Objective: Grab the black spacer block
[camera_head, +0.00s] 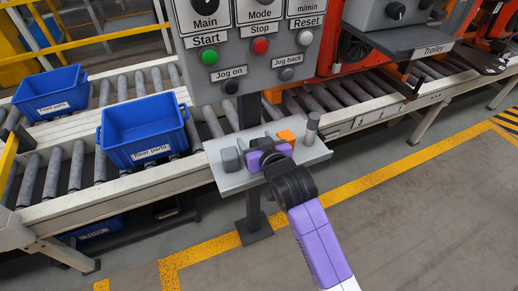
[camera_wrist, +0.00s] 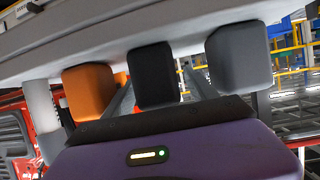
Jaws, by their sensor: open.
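The black spacer block (camera_wrist: 152,72) shows in the wrist view, which looks upside down. It is between an orange block (camera_wrist: 89,92) and a grey block (camera_wrist: 239,56), all on a grey shelf. My gripper (camera_head: 264,140) is over the shelf in the head view. Its jaws are open, with one finger on each side of the black block. I cannot tell whether either finger touches it. In the head view my gripper mostly hides the black block. The orange block also shows there (camera_head: 287,136), as does the grey block (camera_head: 231,160).
The small shelf (camera_head: 226,182) also holds a grey cylinder (camera_head: 312,125) at its right end. A control panel (camera_head: 249,45) rises behind it. Blue bins (camera_head: 145,130) stand on a roller conveyor at left. Floor in front is clear, with yellow lines (camera_head: 205,250).

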